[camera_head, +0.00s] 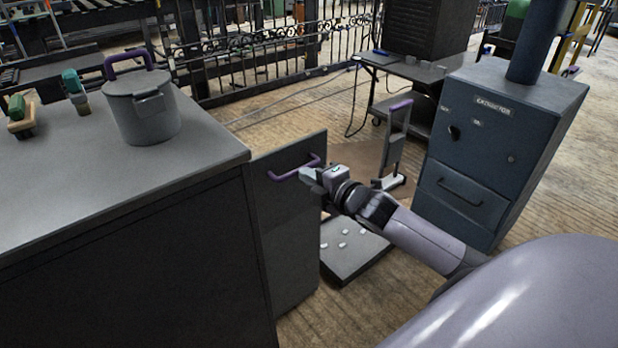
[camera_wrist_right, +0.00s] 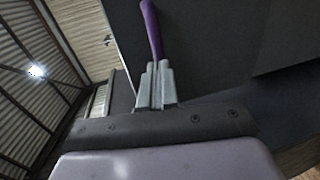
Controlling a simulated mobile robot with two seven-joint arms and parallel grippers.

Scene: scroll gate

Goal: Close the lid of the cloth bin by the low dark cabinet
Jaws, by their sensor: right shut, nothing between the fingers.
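I cannot clearly pick out a cloth bin or its lid in either view. A low dark cabinet (camera_head: 130,270) fills the left of the head view. A dark upright panel (camera_head: 290,225) with a purple bar handle (camera_head: 296,169) stands at its right end, like an open door. My right gripper (camera_head: 310,174) is shut and empty, its tips close to that handle; contact is unclear. In the right wrist view, the shut fingers (camera_wrist_right: 158,68) point at the purple handle (camera_wrist_right: 151,28). My left gripper is not in view.
A lidded grey pot (camera_head: 143,105) and small tools stand on the cabinet top. A low dark tray-like object (camera_head: 350,262) with white pieces lies beyond the panel. A blue-grey extinguisher cabinet (camera_head: 490,150) and a purple-handled stand (camera_head: 393,150) are to the right.

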